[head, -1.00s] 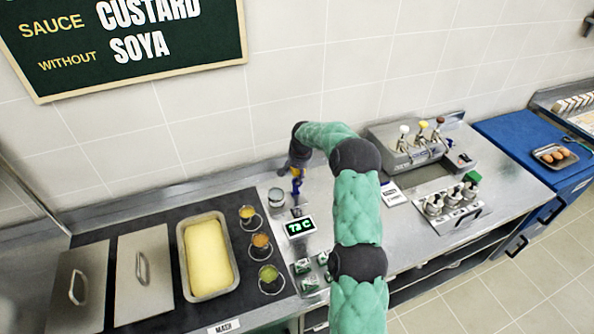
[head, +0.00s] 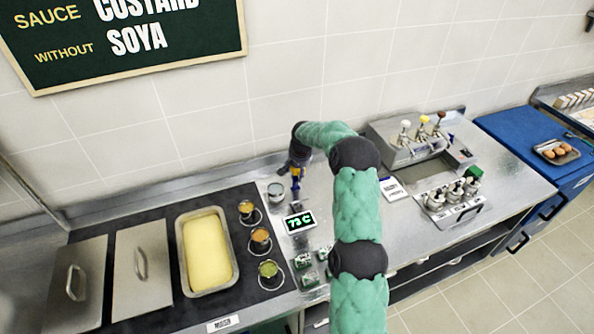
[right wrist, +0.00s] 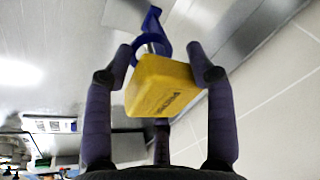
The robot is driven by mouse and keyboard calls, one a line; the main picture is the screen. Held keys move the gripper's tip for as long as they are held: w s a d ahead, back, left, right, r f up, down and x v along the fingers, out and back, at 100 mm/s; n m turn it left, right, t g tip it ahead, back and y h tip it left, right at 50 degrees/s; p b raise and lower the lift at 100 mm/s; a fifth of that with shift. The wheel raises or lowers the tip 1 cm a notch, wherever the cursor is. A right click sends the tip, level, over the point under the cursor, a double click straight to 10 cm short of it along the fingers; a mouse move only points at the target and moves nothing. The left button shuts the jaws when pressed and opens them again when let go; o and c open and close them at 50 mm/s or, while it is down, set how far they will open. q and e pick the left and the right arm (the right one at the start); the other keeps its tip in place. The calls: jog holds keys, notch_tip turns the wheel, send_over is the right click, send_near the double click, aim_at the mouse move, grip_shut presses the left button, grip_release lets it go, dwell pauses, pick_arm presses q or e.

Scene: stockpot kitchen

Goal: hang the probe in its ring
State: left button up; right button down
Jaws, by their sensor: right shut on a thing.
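The probe has a yellow block handle (right wrist: 160,86) with dark lettering, seen in the right wrist view. My right gripper (right wrist: 168,62) is shut on this handle, with fingers on both sides of it. A blue ring (right wrist: 152,42) on a blue arm shows just beyond the handle. A short metallic piece shows within the ring, but I cannot tell how far the probe is through it. In the head view my right gripper (head: 297,172) points down above the counter near the wall, and the blue ring (head: 296,185) shows small below it. My left gripper is not in view.
A glass jar (head: 276,192) stands close left of the gripper, and a temperature display (head: 299,222) in front. Three sauce cups stand beside a yellow-filled pan (head: 207,252). A pump dispenser (head: 405,145) stands to the right. My arm covers the middle counter.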

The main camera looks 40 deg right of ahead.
jog(key=shift+f, duration=0.15)
jog(key=c, duration=2)
grip_release()
jog(key=shift+s+a+f+b, duration=0.1)
jog(key=shift+s+f+b, duration=0.1)
jog(key=shift+f+b, duration=0.25)
jog(key=shift+s+a+f+b, duration=0.1)
jog(key=shift+s+f+b, duration=0.05)
jog(key=shift+f+b, duration=0.2)
jog(key=shift+w+d, duration=0.15)
jog(key=shift+w, duration=0.05)
jog(key=o, duration=1.7)
jog(key=shift+w, duration=0.2)
jog(key=shift+c, duration=0.2)
jog(key=shift+o, duration=1)
jog(key=shift+w+f, duration=0.25)
jog(key=shift+f, duration=0.05)
jog(key=shift+s, duration=0.1)
jog(key=shift+s, duration=0.15)
